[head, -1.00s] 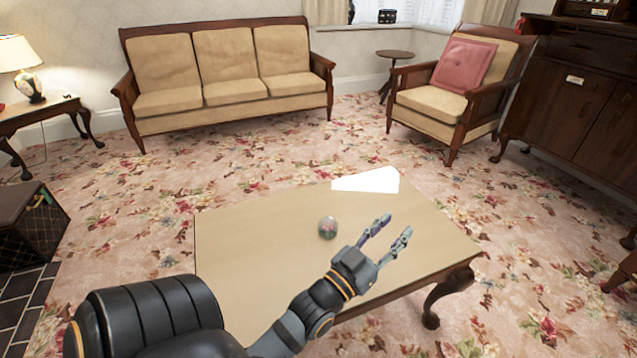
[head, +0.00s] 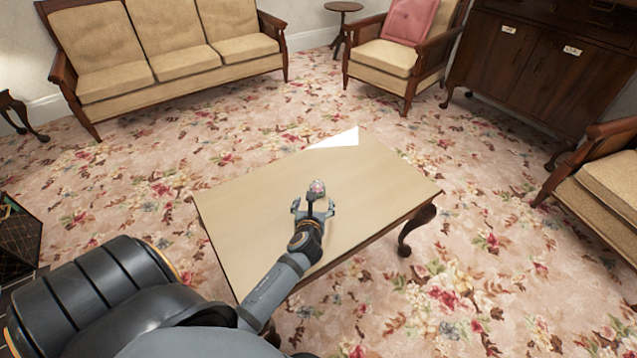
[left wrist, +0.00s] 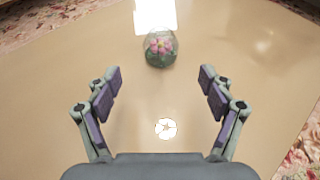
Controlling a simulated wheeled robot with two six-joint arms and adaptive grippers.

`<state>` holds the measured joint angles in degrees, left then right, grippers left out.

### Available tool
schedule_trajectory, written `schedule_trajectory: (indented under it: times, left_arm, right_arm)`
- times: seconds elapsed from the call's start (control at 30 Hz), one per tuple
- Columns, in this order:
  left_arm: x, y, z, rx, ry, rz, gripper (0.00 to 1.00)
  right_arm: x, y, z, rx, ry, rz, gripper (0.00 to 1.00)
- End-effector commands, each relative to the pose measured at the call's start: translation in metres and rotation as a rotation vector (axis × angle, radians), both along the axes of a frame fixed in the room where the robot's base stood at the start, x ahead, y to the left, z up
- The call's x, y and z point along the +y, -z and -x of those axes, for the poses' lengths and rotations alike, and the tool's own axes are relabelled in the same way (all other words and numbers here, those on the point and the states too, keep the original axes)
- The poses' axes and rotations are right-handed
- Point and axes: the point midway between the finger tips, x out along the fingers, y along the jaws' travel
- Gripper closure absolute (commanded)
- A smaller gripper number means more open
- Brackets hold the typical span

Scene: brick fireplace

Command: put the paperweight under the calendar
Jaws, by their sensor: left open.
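The paperweight is a small clear glass globe with pink and green inside (head: 317,187), standing on the wooden coffee table (head: 250,195). It also shows ahead of the fingers in the left wrist view (left wrist: 160,48). My left gripper (head: 313,203) is open and empty, low over the table on the near side of the paperweight. Its fingers (left wrist: 158,76) are spread wide and point towards the globe, which is roughly centred beyond the tips. A bright white flat shape (head: 338,139) at the table's far edge may be the calendar; no print is readable. My right gripper is not in view.
A sofa (head: 165,45) and an armchair (head: 385,58) stand beyond the table, with a dark cabinet (head: 525,75) at the back right. Another armchair (head: 610,175) is at the right. The tabletop around the globe is clear. A small white round patch (left wrist: 166,128) shows between the fingers.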

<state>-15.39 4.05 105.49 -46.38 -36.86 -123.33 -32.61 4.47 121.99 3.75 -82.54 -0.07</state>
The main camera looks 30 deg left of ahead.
Motion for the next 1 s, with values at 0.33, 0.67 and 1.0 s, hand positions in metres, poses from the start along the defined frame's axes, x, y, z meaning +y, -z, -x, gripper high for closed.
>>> schedule_trajectory:
  times: [0.33, 0.67, 1.0]
  left_arm:
    - [0.019, 0.02, -0.034, 0.004, 0.002, -0.009, 0.19]
    - [0.028, 0.029, -0.052, 0.002, 0.002, -0.008, 0.19]
    - [0.046, 0.041, -0.085, 0.003, 0.004, -0.005, 0.19]
  right_arm:
    - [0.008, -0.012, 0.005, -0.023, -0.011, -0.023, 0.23]
    - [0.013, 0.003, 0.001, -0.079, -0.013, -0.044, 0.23]
    - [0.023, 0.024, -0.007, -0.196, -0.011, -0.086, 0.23]
